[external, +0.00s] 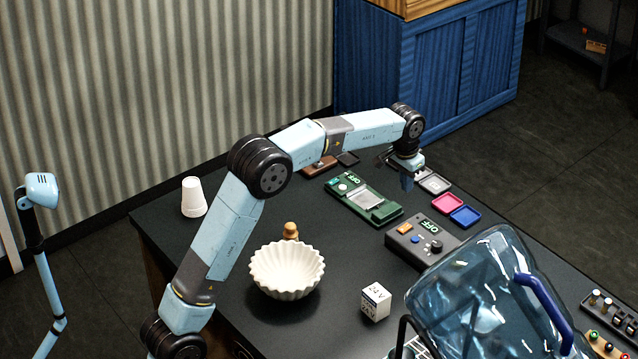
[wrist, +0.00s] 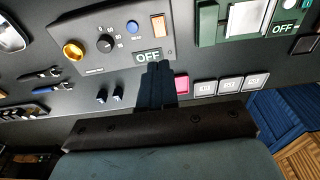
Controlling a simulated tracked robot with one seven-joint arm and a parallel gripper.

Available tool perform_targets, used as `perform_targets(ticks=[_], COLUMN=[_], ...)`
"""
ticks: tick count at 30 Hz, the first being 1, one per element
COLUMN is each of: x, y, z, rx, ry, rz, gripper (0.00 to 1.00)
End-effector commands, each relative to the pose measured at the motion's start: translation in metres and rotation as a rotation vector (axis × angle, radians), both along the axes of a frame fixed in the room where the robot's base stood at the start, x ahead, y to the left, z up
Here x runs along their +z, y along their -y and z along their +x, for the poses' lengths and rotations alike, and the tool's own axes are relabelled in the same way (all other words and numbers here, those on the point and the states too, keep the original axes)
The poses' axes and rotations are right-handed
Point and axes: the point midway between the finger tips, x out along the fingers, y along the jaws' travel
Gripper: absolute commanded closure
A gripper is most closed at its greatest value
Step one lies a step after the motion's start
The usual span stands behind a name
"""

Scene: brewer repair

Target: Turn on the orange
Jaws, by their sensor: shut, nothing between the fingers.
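A dark control box (external: 420,255) stands on the black table, right of centre in the external view. It has an orange rectangular switch (external: 404,229), a blue button, a black knob (external: 436,247) and a sign reading OFF (external: 429,225). In the wrist view the orange switch (wrist: 158,25) shows at the box's upper right, beside the blue button (wrist: 132,27), with the OFF sign (wrist: 148,57) below. A yellow-orange round knob (wrist: 73,50) also shows there. My gripper (external: 407,187) is shut and empty, pointing down above the table, behind the box and apart from it.
A green board (external: 362,200) with its own OFF sign lies left of my gripper. Pink (external: 447,203) and blue (external: 465,215) trays lie to its right. A white fluted bowl (external: 287,275) and a cube (external: 375,301) are nearer.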

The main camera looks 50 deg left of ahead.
Motion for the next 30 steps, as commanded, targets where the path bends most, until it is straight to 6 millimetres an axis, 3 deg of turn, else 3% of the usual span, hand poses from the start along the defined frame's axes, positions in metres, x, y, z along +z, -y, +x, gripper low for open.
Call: perform_targets(ticks=[14, 30], x=[-0.009, -0.097], y=[0.000, 0.000], z=[0.005, 0.016], rx=[0.000, 0.000], ry=[-0.001, -0.002], rz=[0.000, 0.000], gripper=[1.00, 1.00])
